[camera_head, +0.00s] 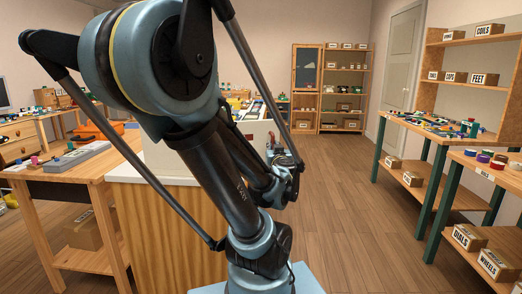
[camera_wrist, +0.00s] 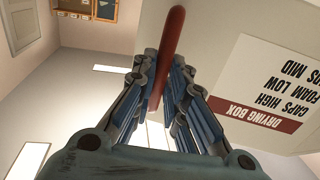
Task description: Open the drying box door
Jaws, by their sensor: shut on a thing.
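The drying box (camera_wrist: 225,65) is pale, with an upside-down label (camera_wrist: 262,125) reading "DRYING BOX" in the wrist view. Its red bar handle (camera_wrist: 173,38) runs between the fingers of my gripper (camera_wrist: 163,85), which is shut on it. In the head view, part of the box (camera_head: 255,133) shows behind my arm, on a wooden cabinet (camera_head: 150,240). My gripper (camera_head: 290,170) is small there, at the box's right side, and its fingers are hard to make out. My arm hides most of the box. I cannot tell whether the door stands ajar.
A wooden workbench (camera_head: 75,172) with a grey device (camera_head: 80,155) stands at the left. Tables with green legs (camera_head: 430,135) and wall shelves (camera_head: 470,60) line the right. A tall shelf unit (camera_head: 345,85) is at the back. The wooden floor (camera_head: 335,200) between is clear.

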